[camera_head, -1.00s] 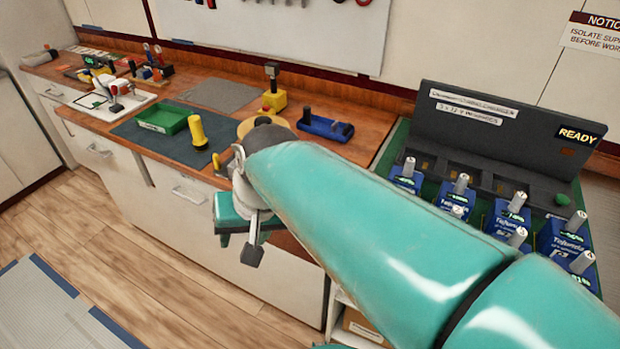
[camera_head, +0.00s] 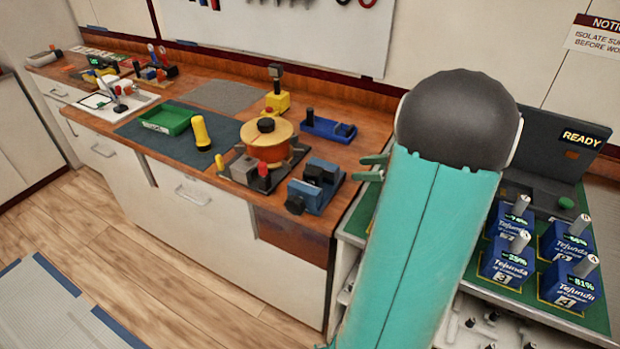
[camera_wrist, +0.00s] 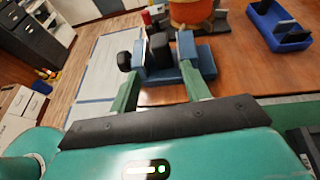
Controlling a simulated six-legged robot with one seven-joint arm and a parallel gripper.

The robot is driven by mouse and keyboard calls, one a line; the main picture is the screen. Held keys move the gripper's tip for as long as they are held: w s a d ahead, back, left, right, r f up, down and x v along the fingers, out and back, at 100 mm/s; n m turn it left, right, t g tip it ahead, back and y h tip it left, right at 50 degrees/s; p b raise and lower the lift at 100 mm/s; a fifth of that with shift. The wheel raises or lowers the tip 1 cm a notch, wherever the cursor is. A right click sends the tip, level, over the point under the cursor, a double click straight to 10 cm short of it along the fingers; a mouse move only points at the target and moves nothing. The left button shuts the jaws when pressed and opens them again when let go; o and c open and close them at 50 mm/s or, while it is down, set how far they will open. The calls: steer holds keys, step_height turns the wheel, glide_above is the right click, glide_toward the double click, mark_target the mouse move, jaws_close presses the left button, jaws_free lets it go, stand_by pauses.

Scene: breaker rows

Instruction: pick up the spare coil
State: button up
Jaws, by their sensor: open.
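A spool with a yellow top and an orange winding (camera_head: 267,140) stands on the wooden bench in the head view; it looks like a coil, but I see no label that names it the spare. Its lower part shows at the top of the wrist view (camera_wrist: 190,12). My gripper (camera_head: 360,168) shows partly in the head view, beside the dark wrist end of my arm, to the right of the spool and apart from it. In the wrist view my gripper (camera_wrist: 161,77) is open and empty, its two green fingers pointing toward a blue clamp-like block (camera_wrist: 168,60).
The blue block (camera_head: 316,185) stands at the bench's front right. A blue holder (camera_head: 327,127), yellow post (camera_head: 277,100), green tray (camera_head: 167,118) and yellow handle (camera_head: 200,132) are nearby. Numbered blue units (camera_head: 508,258) stand on the right, partly hidden by my arm.

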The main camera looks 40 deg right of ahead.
mark_target(315, 170)
steer(key=x, duration=1.3)
steer(key=shift+w+a+f, duration=0.1)
steer(key=shift+w+a, duration=0.05)
steer(key=shift+w, duration=0.1)
steer(key=c, duration=0.9)
